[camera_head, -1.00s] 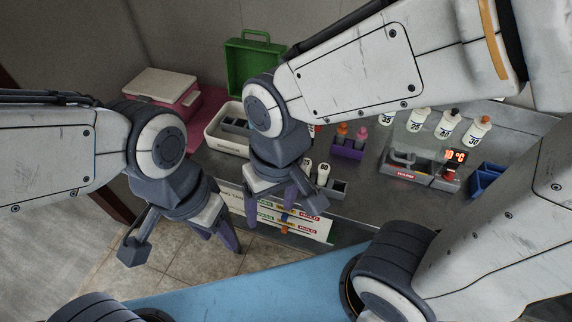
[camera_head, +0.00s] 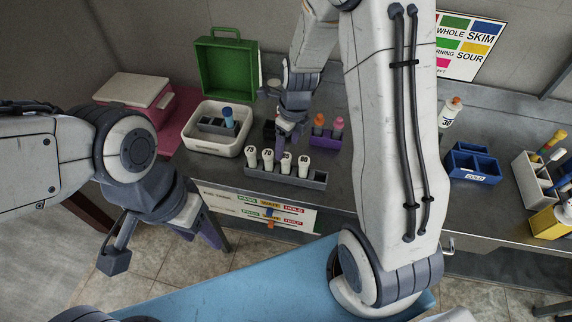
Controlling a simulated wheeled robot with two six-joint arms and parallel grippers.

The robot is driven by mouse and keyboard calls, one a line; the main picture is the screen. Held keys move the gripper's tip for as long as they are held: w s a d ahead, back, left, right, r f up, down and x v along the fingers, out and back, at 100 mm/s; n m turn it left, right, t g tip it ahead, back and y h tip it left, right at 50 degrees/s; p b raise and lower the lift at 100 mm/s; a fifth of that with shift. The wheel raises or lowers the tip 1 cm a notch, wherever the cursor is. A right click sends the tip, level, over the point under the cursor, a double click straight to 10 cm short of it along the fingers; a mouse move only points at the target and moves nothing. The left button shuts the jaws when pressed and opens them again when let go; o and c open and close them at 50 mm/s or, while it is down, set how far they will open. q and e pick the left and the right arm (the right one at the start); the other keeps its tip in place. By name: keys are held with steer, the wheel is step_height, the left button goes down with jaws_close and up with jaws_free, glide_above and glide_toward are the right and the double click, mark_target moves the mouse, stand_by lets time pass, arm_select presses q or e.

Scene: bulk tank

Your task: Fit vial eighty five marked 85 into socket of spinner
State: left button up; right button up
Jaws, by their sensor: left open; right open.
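A grey rack (camera_head: 313,180) near the counter's front edge holds several white-capped vials. I read 75 (camera_head: 251,155), 78 (camera_head: 267,158) and 80 (camera_head: 304,163) on the caps; another cap (camera_head: 286,160) is unclear. No label clearly reads 85. My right gripper (camera_head: 290,134) is open, pointing down just behind the rack, apart from the caps. A small dark device (camera_head: 269,131) is partly hidden beside it; I cannot tell whether it is the spinner. My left gripper (camera_head: 213,240) is open and empty in front of the counter.
A white tub (camera_head: 196,146) with a blue-capped vial stands left, a green case (camera_head: 222,70) behind. A purple holder (camera_head: 322,142) stands right of my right gripper. My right arm hides the counter's middle. A blue bin (camera_head: 474,164) is at right.

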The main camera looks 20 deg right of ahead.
mark_target(287, 157)
steer(key=f, duration=0.8)
steer(key=shift+w+a+f, duration=0.1)
steer(key=shift+w+a, duration=0.05)
steer(key=shift+w, duration=0.15)
jaws_close()
